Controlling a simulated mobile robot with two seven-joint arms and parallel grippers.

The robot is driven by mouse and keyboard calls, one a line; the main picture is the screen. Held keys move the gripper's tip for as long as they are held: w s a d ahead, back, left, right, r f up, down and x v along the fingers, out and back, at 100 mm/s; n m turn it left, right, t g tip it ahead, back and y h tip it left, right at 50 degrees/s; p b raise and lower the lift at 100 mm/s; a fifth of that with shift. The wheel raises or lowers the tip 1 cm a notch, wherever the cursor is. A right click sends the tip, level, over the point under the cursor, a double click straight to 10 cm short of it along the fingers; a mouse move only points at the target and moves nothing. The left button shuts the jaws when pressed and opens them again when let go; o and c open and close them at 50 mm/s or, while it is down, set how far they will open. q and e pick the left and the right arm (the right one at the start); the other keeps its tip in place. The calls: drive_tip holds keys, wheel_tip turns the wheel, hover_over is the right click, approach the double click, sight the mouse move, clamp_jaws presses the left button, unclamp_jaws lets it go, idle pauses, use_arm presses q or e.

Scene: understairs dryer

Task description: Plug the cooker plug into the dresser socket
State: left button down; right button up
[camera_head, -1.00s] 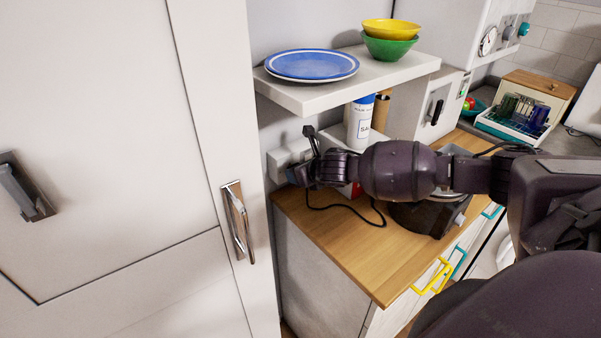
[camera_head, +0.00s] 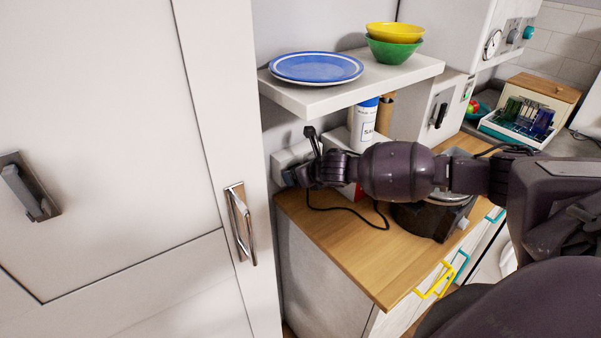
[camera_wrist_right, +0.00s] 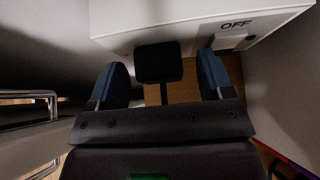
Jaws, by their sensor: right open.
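A white socket box (camera_head: 290,155) is on the wall above the left end of the wooden worktop. It also shows in the right wrist view, with an "OFF" label (camera_wrist_right: 237,24). A black plug (camera_wrist_right: 158,62) is at the box's edge in the right wrist view; I cannot tell how far it is seated. My right gripper (camera_wrist_right: 160,85) is open, its blue fingers apart on either side of the plug. In the head view my right gripper (camera_head: 297,175) is beside the socket box. A black cable (camera_head: 350,209) loops over the worktop toward the dark cooker (camera_head: 430,219), partly hidden by my arm. My left gripper is not in view.
A shelf (camera_head: 330,98) with a blue plate (camera_head: 316,67) and stacked bowls (camera_head: 394,48) hangs above my right arm. A white canister (camera_head: 364,123) stands behind the arm. A tall cupboard with a metal handle (camera_head: 240,225) stands at left. The front worktop (camera_head: 375,275) is clear.

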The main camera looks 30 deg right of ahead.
drive_tip(key=v, duration=1)
drive_tip(key=shift+s+r, duration=0.25)
drive_tip(key=shift+s, duration=0.05)
drive_tip(key=s+a+f+m+g, duration=0.2)
drive_tip(key=s+a+f+m, duration=0.7)
drive_tip(key=s+a+m, duration=0.55)
drive_tip(key=s+d+f+m+g+h, duration=0.25)
drive_tip(key=s+m+g, duration=0.25)
drive_tip(key=s+m, duration=1.4)
drive_tip(key=w+f+m+t+y, duration=0.1)
drive_tip(key=w+f+m+t, duration=0.1)
drive_tip(key=w+f+t, duration=0.5)
drive_tip(key=shift+w+d+f+t, duration=0.3)
drive_tip(key=shift+w+d+f, duration=0.2)
drive_tip(key=shift+w+f, duration=1.25)
